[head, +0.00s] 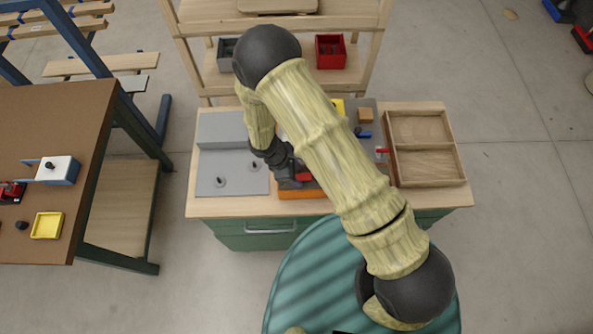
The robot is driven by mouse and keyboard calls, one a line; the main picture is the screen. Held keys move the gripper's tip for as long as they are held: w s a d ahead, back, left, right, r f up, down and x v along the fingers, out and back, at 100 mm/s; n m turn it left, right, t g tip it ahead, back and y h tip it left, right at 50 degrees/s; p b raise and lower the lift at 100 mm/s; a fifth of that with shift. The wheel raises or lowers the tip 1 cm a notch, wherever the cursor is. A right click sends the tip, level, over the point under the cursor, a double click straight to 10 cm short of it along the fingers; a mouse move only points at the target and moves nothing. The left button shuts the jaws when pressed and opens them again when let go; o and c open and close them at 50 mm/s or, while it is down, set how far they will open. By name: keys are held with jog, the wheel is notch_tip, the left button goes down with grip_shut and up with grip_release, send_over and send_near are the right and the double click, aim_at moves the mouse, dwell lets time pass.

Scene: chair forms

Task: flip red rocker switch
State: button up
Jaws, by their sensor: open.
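My gripper (287,180) is in the head view over the middle of the wooden workbench (330,206), at the end of my arm, and points down. Its jaws are small and dark here, and I see nothing held in them. A red patch (304,175) shows just right of the jaws, above an orange block or base (300,194). It may be the red rocker switch, but my arm covers much of it. I cannot tell which way it is tilted or whether the gripper touches it.
A grey fixture with pegs (232,183) stands left on the bench, and a divided wooden tray (425,178) lies right. A small red part (381,151) is beside the tray. A shelf with a red bin (330,52) stands behind. A brown table (60,120) is at left.

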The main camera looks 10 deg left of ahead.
jog(key=shift+d+f, duration=0.2)
jog(key=shift+f, duration=0.2)
jog(key=shift+c, duration=0.5)
jog(key=c, duration=0.9)
jog(key=shift+w+y+b, duration=0.1)
jog(key=shift+y+b, duration=0.2)
jog(key=shift+b, duration=0.1)
jog(key=shift+w+d+g+y+b, duration=0.1)
jog(key=shift+d+g+y+b, duration=0.25)
jog(key=shift+y+b, duration=0.7)
jog(key=shift+d+r+y+b, duration=0.15)
jog(key=shift+r+y+b, duration=0.15)
jog(key=shift+y+b, duration=0.4)
